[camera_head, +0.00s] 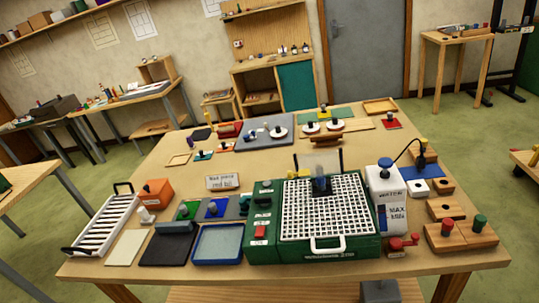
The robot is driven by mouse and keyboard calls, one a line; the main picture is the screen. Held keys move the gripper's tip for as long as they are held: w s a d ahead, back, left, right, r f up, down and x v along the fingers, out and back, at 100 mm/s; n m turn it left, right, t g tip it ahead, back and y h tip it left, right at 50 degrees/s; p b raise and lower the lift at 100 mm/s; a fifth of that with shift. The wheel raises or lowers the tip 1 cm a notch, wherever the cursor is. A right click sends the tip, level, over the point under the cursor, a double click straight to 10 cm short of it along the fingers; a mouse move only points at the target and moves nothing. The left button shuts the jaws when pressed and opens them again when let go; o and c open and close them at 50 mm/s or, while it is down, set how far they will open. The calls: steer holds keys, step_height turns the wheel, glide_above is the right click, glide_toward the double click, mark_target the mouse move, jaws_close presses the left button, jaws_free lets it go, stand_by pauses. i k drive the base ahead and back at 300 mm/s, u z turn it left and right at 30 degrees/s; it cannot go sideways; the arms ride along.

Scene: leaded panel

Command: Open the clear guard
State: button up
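A pale, see-through panel (319,161), which looks like the clear guard, stands roughly upright at the back of the green machine (262,222). It is behind a dark blue upright part (321,185). Its lower edge and any hinge are too small to make out, so I cannot tell how far it is swung. The machine has a white grid top (340,215), a white front handle (327,246) and a red button (260,232) on its left side. My gripper does not show clearly in this view.
A white bottle-like unit (386,195) with a curved black arm stands close right of the machine, with a red clamp-like piece (402,244) before it. Blue-rimmed tray (217,244) and white rack (103,222) lie left. A grey block (380,291) shows below the table's front edge.

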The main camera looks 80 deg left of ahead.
mark_target(302, 173)
steer(key=u, duration=1.95)
steer(key=i, duration=0.5)
steer(key=z, duration=1.65)
steer(key=k, duration=0.6)
steer(key=u, duration=0.55)
